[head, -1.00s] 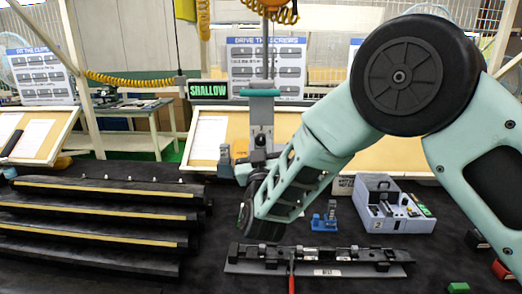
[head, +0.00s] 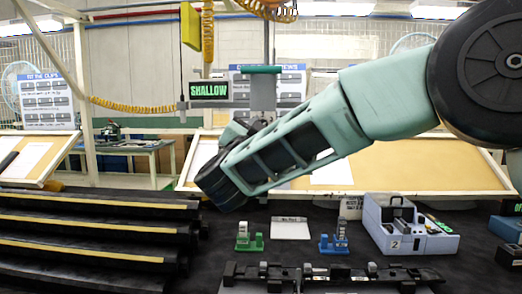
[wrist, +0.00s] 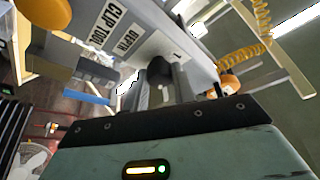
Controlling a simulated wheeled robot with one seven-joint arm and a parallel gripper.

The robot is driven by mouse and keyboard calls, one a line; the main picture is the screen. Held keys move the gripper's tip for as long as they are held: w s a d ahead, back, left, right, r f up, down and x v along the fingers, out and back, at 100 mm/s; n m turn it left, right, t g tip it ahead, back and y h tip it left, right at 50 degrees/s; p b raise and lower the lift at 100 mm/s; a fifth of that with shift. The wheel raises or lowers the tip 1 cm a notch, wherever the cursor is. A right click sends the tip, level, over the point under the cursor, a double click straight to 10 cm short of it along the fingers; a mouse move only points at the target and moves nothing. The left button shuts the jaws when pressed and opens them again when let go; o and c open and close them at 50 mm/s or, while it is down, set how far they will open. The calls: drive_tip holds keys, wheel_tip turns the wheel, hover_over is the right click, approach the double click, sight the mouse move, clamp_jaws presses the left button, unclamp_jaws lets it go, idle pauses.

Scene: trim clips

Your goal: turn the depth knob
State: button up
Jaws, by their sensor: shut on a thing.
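The clip tool (head: 263,92) hangs behind my arm in the head view, grey with a teal bar at its top. Its grey body, labelled CLIP TOOL and DEPTH, fills the upper wrist view (wrist: 135,22). The dark round depth knob (wrist: 159,70) sits beside the DEPTH label. My gripper (wrist: 167,78) is shut on the knob, one finger on each side. In the head view my forearm and wrist mostly hide the gripper and knob. A display (head: 209,90) left of the tool reads SHALLOW in green.
Black stepped rails (head: 90,225) fill the left of the dark bench. Green (head: 249,238) and blue (head: 334,240) clip stands, a grey box marked 2 (head: 405,228) and a fixture rail (head: 330,277) lie below my arm. Yellow coiled hoses hang above.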

drive_tip(key=shift+m+g+h+b, duration=0.45)
drive_tip(key=shift+m+b, duration=0.7)
drive_tip(key=shift+m, duration=0.35)
drive_tip(key=o, duration=1)
drive_tip(key=b+v, duration=0.5)
drive_tip(key=v, duration=1.2)
drive_tip(key=shift+s+a, duration=0.15)
drive_tip(key=shift+a, duration=0.05)
